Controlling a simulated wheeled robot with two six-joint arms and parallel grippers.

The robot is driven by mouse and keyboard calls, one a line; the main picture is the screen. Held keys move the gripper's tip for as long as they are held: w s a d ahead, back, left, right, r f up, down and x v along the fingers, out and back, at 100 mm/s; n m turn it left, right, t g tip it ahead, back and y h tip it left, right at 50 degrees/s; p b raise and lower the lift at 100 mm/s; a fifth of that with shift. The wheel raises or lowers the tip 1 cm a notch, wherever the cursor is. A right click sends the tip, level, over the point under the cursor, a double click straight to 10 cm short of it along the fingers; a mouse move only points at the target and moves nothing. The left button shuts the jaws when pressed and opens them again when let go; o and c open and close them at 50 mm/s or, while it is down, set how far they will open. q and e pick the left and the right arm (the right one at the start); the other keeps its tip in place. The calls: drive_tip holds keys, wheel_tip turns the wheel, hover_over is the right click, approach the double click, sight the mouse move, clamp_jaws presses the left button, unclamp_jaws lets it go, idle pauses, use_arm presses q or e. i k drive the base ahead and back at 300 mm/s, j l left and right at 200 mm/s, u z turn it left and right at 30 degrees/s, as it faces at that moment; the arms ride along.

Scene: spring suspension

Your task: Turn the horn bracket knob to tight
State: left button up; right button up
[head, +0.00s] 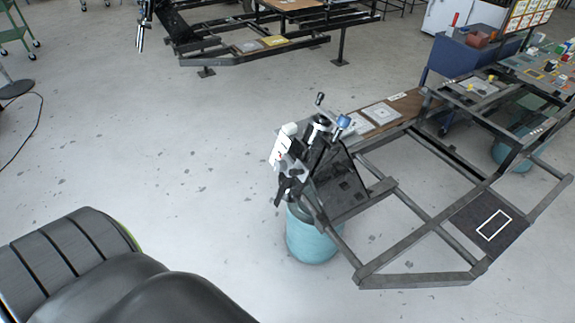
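A dark metal frame (410,239) stands at right, with a cluster of black, silver and white parts mounted at its near left corner. In this cluster are a white and black part (281,152), a round blue piece (343,122) and a dark knob-like end (320,99) on a thin stalk. I cannot tell which of these, if any, is the horn bracket knob, or how tight it is; the parts are small. A dark panel (341,188) leans beside the cluster. Neither of my grippers is in view.
A teal drum (313,240) stands under the frame's corner. A wooden board (408,104) with pale trays lies along the frame's far side. A blue cabinet (462,59) and a cluttered table (540,68) stand behind at right. The grey floor (170,150) left of the frame is mostly clear.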

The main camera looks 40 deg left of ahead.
sight(279, 167)
drive_tip(key=u, duration=1.2)
